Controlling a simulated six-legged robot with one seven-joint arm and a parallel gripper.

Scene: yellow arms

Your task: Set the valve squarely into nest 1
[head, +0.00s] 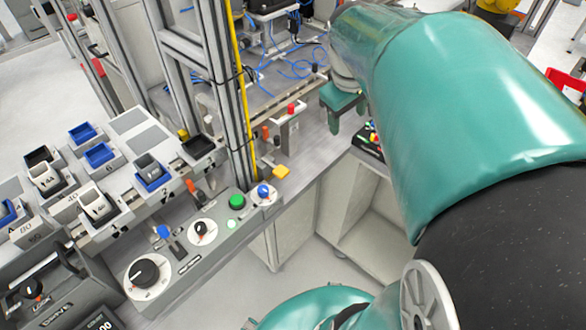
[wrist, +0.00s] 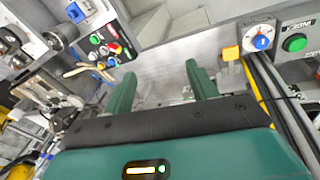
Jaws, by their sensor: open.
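My gripper (wrist: 161,70) is open in the wrist view, with its two green fingers apart and nothing between them. In the head view the green gripper (head: 342,100) hangs over the bench behind the control panel, partly hidden by my arm. I cannot pick out the valve with certainty in either view. At the left of the head view is a grey sloped rack (head: 130,150) with numbered places, holding blue and black open-topped blocks. Its numbers are too small to tell surely which is nest 1. The rack is well to the left of my gripper.
A control panel (head: 185,262) with dials and a green button (head: 237,201) stands in front of the rack. A metal frame post with a yellow strip (head: 243,100) rises between rack and gripper. A yellow block (wrist: 231,53) and a button box (wrist: 108,45) flank the fingers.

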